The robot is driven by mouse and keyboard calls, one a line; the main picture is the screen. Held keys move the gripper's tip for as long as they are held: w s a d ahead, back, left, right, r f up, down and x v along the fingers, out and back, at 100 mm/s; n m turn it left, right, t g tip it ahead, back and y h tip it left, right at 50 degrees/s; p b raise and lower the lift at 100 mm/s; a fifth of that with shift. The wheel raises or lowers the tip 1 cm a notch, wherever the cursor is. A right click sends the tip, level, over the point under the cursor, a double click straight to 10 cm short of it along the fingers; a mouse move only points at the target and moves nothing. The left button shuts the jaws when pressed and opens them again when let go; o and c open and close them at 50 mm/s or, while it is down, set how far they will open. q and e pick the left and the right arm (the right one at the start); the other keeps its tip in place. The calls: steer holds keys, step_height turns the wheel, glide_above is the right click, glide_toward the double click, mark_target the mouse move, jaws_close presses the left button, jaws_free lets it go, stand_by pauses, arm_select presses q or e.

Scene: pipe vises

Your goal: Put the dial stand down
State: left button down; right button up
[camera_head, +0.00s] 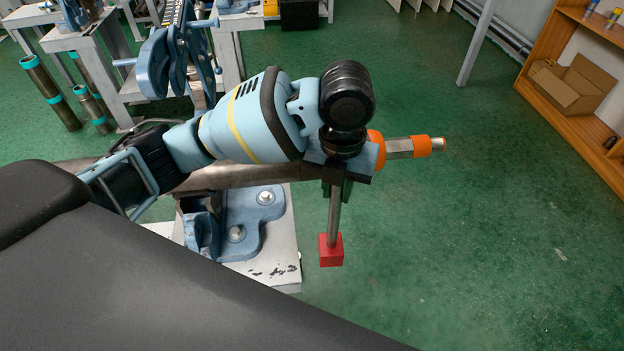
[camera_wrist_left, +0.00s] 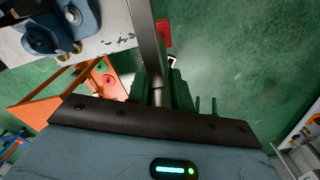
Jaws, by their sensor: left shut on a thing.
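The dial stand shows in the head view as a thin grey rod with a red block (camera_head: 331,250) at its lower end. It hangs near upright below my left gripper (camera_head: 337,188), beside the right edge of the white bench. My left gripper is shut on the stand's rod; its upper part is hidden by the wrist. In the left wrist view the rod (camera_wrist_left: 143,45) runs up from between the dark green fingers (camera_wrist_left: 158,95), and the red block (camera_wrist_left: 164,33) shows beside it. No surface visibly touches the block. My right gripper is in neither view.
A white bench (camera_head: 276,268) carries a blue vise (camera_head: 255,212), with a grey pipe (camera_head: 235,177) above it. A metal rod with orange bands (camera_head: 400,148) sticks out behind the wrist. Green floor is clear to the right, up to a wooden shelf (camera_head: 580,135) holding a cardboard box.

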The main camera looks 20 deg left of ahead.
arm_select(q)
steer(key=shift+w+d+r, duration=0.1)
steer(key=shift+d+r, duration=0.05)
steer(key=shift+d, duration=0.45)
steer(key=shift+w+d+r, duration=0.1)
steer(key=shift+d+r, duration=0.05)
steer(key=shift+d, duration=0.4)
steer(key=shift+a, duration=0.1)
